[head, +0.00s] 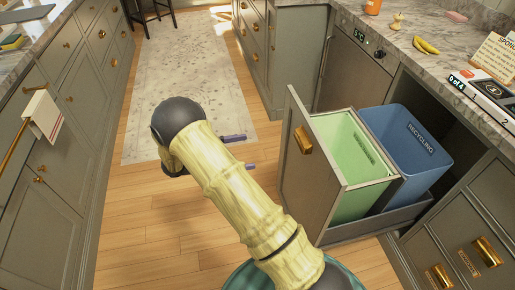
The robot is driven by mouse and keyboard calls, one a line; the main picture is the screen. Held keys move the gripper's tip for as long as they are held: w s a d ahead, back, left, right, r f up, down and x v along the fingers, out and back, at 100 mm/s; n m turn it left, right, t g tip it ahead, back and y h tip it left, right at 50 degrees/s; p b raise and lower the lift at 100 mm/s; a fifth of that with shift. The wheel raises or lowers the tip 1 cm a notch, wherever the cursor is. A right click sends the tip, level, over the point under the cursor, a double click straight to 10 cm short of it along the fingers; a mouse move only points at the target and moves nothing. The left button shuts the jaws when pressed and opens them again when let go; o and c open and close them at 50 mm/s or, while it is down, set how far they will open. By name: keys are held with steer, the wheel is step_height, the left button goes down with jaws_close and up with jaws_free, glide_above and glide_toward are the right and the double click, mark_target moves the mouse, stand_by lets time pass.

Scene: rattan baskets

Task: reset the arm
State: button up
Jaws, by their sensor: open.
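My arm, in a pale bamboo-like covering with a dark rounded joint, reaches up from the bottom of the head view. My gripper (233,152) shows partly behind the arm, with two thin purple fingers pointing right, apart and with nothing between them. It hangs over the floor near the rug's lower right corner, left of the pulled-out bin drawer and not touching it. Part of the gripper's body is hidden by the arm.
The pulled-out drawer (305,185) holds a green bin (347,140) and a blue recycling bin (420,140). A marble counter (440,62) at right bears bananas (426,45) and a sign. Left cabinets carry a towel (43,116). The wood floor and rug (185,70) are clear.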

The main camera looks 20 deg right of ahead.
steer(key=shift+a, duration=0.55)
steer(key=shift+w, duration=0.1)
